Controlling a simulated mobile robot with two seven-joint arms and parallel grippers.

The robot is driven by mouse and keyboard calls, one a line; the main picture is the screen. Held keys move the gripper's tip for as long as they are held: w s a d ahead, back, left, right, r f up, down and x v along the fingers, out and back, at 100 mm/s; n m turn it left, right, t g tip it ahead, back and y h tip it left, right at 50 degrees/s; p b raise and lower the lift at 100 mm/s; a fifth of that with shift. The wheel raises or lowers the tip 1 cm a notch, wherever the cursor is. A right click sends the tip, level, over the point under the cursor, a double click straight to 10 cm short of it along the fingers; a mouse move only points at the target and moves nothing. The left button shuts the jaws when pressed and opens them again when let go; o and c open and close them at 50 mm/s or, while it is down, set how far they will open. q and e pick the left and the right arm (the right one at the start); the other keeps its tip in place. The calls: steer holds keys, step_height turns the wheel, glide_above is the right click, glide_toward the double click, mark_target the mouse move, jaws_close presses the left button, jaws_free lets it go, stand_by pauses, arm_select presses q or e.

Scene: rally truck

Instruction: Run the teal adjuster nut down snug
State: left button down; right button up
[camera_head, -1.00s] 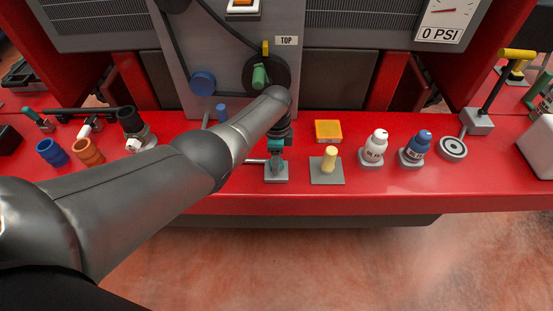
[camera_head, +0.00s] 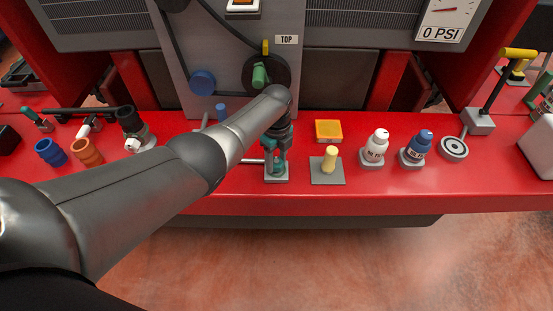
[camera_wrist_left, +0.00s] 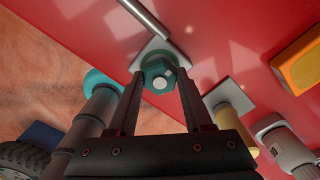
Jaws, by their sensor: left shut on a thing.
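The teal adjuster nut (camera_wrist_left: 153,69) shows in the left wrist view between my two finger pads, with a pale round stud end (camera_wrist_left: 160,83) at its middle. It sits over a small grey base plate (camera_wrist_left: 150,48) on the red deck. My left gripper (camera_wrist_left: 158,88) is shut on the nut, one finger on each side. In the head view, my left gripper (camera_head: 276,160) points down over the same grey base (camera_head: 277,179), and the fingers and wrist hide most of the nut. How far the nut is threaded down cannot be seen. My right gripper is not in view.
A yellow peg on a plate (camera_head: 329,160), an orange-yellow box (camera_head: 328,130) and white (camera_head: 376,147) and blue (camera_head: 417,147) bottles stand to the right. Blue (camera_head: 50,152) and orange (camera_head: 88,151) fittings lie left. The grey panel (camera_head: 230,60) rises behind.

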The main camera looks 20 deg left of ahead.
mark_target(276, 161)
arm_select(q)
steer(key=shift+w+r, duration=0.3)
steer(key=c, duration=0.7)
jaws_free()
steer(key=shift+c, duration=0.2)
steer(key=o, duration=0.4)
steer(key=shift+s+f, duration=0.15)
steer(key=shift+s, duration=0.1)
steer(key=shift+o, duration=0.2)
step_height(276, 161, up, 6)
steer(key=shift+f+p, duration=0.25)
steer(key=shift+p, duration=1)
step_height(276, 161, up, 10)
steer(key=p, duration=0.1)
steer(key=shift+f, duration=0.1)
